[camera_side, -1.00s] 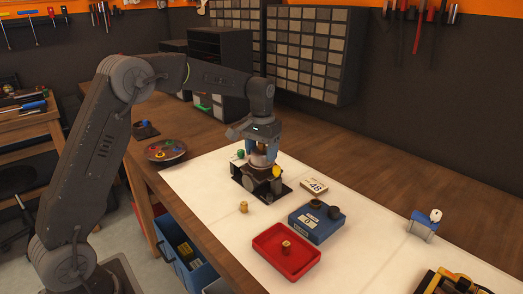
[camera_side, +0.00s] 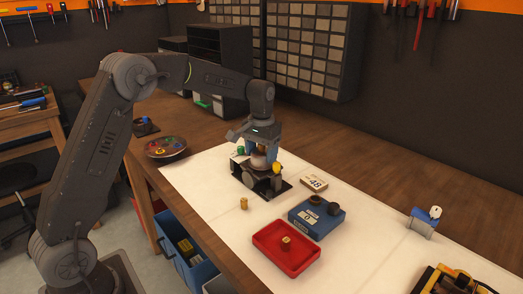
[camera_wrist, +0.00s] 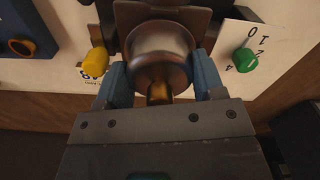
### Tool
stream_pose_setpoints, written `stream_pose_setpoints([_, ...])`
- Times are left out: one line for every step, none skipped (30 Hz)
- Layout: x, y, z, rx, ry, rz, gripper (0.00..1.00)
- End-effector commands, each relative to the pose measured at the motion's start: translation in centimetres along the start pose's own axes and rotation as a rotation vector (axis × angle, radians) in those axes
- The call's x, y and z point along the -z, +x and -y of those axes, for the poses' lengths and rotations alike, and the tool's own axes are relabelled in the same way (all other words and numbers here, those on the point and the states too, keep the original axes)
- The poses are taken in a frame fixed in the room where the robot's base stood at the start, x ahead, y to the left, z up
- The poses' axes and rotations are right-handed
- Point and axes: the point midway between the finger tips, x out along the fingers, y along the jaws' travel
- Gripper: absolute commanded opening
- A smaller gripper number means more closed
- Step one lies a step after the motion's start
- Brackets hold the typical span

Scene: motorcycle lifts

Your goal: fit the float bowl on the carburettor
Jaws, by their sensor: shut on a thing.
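My gripper (camera_side: 260,158) is over the carburettor at the middle of the mat. In the wrist view its two blue fingers (camera_wrist: 163,82) are shut on the float bowl (camera_wrist: 160,58), a round metal cup with a brass plug facing the camera. In the side view the bowl (camera_side: 258,161) shows between the fingers. The grey carburettor (camera_side: 262,181) stands in a dark holder right under the bowl. Whether bowl and carburettor touch, I cannot tell, as their joint is hidden.
A yellow knob (camera_wrist: 95,62) and a green knob (camera_wrist: 244,60) flank the fingers closely. A small brass part (camera_side: 243,203), a "48" box (camera_side: 314,184), a blue box (camera_side: 303,224) and a red tray (camera_side: 268,243) lie nearby. The mat's right part has free room.

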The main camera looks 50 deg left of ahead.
Motion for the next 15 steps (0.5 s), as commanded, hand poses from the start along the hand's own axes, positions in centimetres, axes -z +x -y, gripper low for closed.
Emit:
stream_pose_setpoints([0.00, 0.10, 0.00, 0.000, 0.000, 0.000, 0.37])
stream_pose_setpoints([0.01, 0.16, 0.00, 0.000, 0.000, 0.000, 0.37])
stream_pose_setpoints([0.01, 0.23, 0.00, 0.000, 0.000, -0.001, 0.37])
stream_pose_setpoints([0.01, 0.28, 0.00, 0.000, 0.000, -0.001, 0.37])
stream_pose_setpoints([0.02, 0.34, 0.00, 0.000, 0.000, -0.001, 0.37])
stream_pose_setpoints([0.02, 0.41, 0.00, 0.000, 0.000, -0.001, 0.37])
stream_pose_setpoints([0.02, 0.46, 0.00, 0.000, 0.000, -0.001, 0.37])
stream_pose_setpoints([0.02, 0.52, 0.00, 0.000, 0.000, -0.001, 0.37])
stream_pose_setpoints([0.02, 0.50, 0.00, 0.000, 0.000, -0.002, 0.37])
stream_pose_setpoints([0.02, 0.49, 0.00, 0.000, 0.000, -0.002, 0.37])
stream_pose_setpoints([0.02, 0.49, 0.00, 0.000, 0.000, -0.002, 0.37])
stream_pose_setpoints([0.02, 0.48, 0.00, 0.000, 0.000, -0.002, 0.37])
stream_pose_setpoints([0.02, 0.48, 0.00, 0.000, 0.000, -0.002, 0.64])
stream_pose_setpoints([0.02, 0.48, 0.00, 0.000, 0.000, -0.002, 0.66])
stream_pose_setpoints([0.02, 0.48, 0.00, 0.000, 0.000, -0.002, 0.70])
